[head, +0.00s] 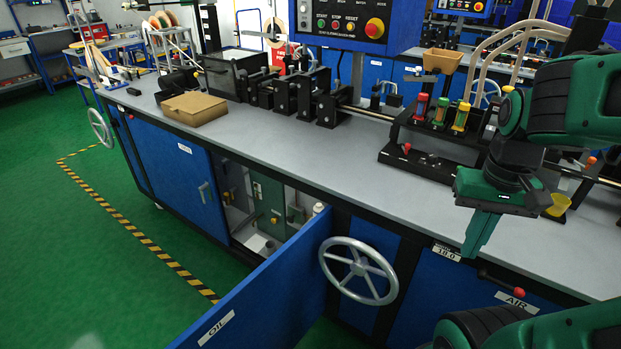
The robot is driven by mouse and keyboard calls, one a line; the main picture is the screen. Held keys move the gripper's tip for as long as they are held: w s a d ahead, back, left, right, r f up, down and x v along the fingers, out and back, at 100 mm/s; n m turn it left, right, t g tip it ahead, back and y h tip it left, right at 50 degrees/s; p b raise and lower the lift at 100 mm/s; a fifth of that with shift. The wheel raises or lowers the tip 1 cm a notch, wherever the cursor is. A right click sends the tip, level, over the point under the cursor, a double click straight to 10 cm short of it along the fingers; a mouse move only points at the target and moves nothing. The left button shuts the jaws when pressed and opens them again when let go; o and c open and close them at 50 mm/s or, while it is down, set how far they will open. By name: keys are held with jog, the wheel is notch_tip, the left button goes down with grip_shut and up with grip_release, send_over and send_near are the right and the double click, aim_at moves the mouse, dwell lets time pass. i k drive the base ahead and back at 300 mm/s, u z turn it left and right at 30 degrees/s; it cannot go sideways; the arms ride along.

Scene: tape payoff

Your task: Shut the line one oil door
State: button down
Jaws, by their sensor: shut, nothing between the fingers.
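The blue oil door (262,296), with a white OIL label (216,328), stands wide open and juts out from the front of the blue machine bench. Behind it the cabinet opening (270,207) shows a green panel and small parts inside. A grey handwheel (358,271) stands on the bench front just right of the door. My gripper (476,250) is shut and empty, pointing down in front of the bench edge, to the right of the door and handwheel and apart from both.
A closed blue door (178,170) with a handle is left of the opening. A cardboard box (194,108) lies on the grey benchtop (300,140). A red-knobbed AIR lever (519,293) sticks out below my gripper. Green floor (60,240) at left is clear.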

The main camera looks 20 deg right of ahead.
aim_at(277, 305)
jog(key=z, duration=1.9)
jog(key=k, duration=2.25)
jog(key=u, duration=1.2)
jog(key=i, duration=1)
